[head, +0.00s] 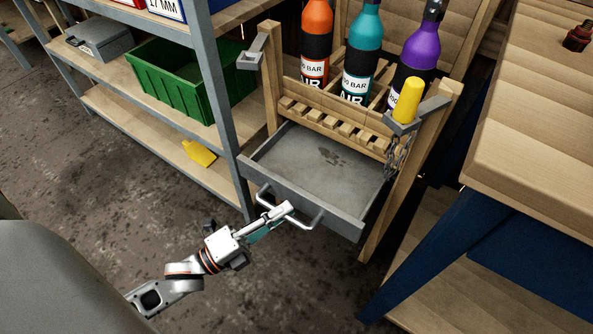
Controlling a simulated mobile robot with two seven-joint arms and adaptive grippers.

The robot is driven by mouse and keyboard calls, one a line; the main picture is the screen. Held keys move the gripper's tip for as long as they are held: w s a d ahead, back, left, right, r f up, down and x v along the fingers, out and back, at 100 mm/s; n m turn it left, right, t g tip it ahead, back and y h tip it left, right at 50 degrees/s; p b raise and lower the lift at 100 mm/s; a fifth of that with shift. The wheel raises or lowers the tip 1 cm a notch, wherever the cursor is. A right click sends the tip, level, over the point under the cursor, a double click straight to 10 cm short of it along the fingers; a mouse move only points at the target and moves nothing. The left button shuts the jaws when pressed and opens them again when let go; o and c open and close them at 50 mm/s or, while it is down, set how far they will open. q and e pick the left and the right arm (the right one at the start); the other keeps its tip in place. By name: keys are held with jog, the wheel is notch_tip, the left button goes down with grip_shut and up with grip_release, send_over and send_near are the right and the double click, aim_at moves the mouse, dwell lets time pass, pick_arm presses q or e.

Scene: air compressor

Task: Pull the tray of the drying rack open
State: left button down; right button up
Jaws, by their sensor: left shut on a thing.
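The wooden drying rack (273,85) stands in the middle of the view and holds several bottles above its slats. Its grey metal tray (303,165) sticks out of the front under the slats, with a bare, stained floor. A light handle (305,223) is on the tray's front wall. My left gripper (279,214) is at the left part of this handle and shut on it. Its fingers hide some of the handle. My right gripper is not in view.
A metal shelf with a green crate (165,85) stands close at the left of the rack. A wooden workbench (535,120) with blue legs stands at the right. Bare floor (100,190) lies in front of the shelf.

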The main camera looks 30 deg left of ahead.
pick_arm(q)
jog(key=s, duration=0.7)
jog(key=shift+s, duration=0.25)
jog(key=shift+a, duration=0.1)
jog(key=c, duration=2)
grip_release()
jog(key=shift+c, duration=0.2)
jog(key=v, duration=1.2)
